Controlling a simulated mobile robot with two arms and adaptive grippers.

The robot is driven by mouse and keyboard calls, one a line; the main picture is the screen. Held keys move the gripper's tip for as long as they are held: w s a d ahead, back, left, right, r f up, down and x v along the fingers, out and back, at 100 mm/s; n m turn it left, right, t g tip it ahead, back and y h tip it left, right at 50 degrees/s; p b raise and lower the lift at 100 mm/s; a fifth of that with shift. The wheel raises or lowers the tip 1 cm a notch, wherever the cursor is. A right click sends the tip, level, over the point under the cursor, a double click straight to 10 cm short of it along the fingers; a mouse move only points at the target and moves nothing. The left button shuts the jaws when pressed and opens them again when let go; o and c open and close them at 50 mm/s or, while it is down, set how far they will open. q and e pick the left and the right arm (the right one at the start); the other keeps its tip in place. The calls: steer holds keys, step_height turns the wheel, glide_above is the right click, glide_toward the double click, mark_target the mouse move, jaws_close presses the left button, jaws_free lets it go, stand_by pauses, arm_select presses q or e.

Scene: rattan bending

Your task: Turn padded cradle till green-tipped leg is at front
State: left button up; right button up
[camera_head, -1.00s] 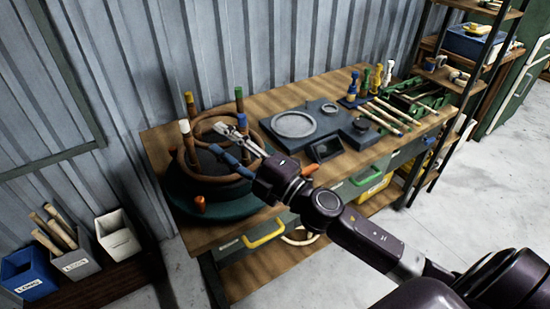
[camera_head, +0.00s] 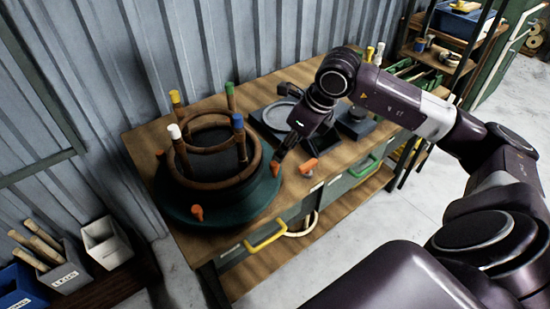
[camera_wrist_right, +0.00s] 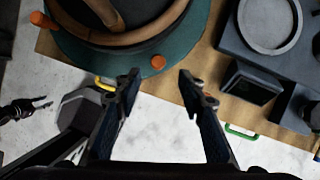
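The padded cradle has a dark pad and a green round base (camera_head: 240,213) with orange knobs, at the bench's left end. A brown rattan frame (camera_head: 215,183) sits on it, with upright legs. The green-tipped leg (camera_head: 230,97) is at the back right, yellow (camera_head: 175,97) back left, white (camera_head: 174,131) front left and blue (camera_head: 238,121) front right. My right gripper (camera_wrist_right: 160,76) is open and empty at the cradle's right side. One orange knob (camera_wrist_right: 158,62) shows just beyond its fingertips; whether they touch is unclear. My left gripper (camera_wrist_right: 40,103) appears small at the wrist view's left edge.
A dark board with a grey disc (camera_wrist_right: 270,22) lies right of the cradle. A dark angled box (camera_wrist_right: 252,84) stands near the bench edge. The bench front has yellow (camera_head: 266,236) and green handles. Bins (camera_head: 105,240) stand at lower left.

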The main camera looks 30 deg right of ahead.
mark_target(276, 164)
steer(key=p+x, duration=0.1)
steer(key=x, duration=0.6)
steer(key=shift+a+f, duration=0.15)
jaws_close()
